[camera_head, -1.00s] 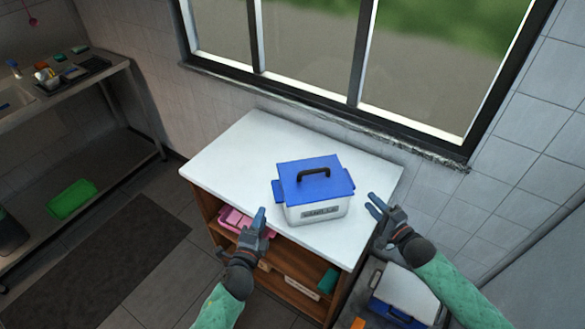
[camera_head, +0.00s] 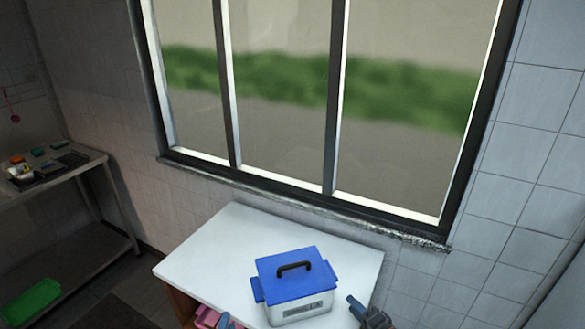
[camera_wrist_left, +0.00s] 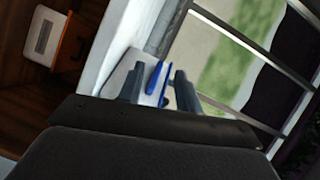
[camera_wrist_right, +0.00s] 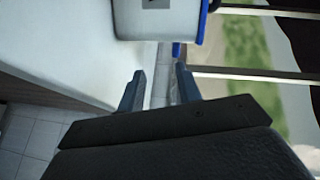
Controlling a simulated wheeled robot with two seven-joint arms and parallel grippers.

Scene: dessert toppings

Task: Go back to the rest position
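My left gripper (camera_head: 225,321) is only partly in the head view, at its bottom edge, in front of the white-topped cabinet. In the left wrist view its two fingers (camera_wrist_left: 160,88) stand apart with nothing held. My right gripper (camera_head: 358,310) is at the bottom of the head view, right of the box. In the right wrist view its fingers (camera_wrist_right: 158,88) are apart and empty. A white box with a blue lid and black handle (camera_head: 295,281) stands closed on the cabinet top; its white side (camera_wrist_right: 165,25) shows in the right wrist view. Neither gripper touches it.
The white cabinet top (camera_head: 215,262) is bare around the box. A window with a stone sill (camera_head: 300,205) is behind it. A metal table (camera_head: 75,170) with small items stands at left, with a green tray (camera_head: 30,303) below. Pink items (camera_head: 208,318) sit inside the cabinet.

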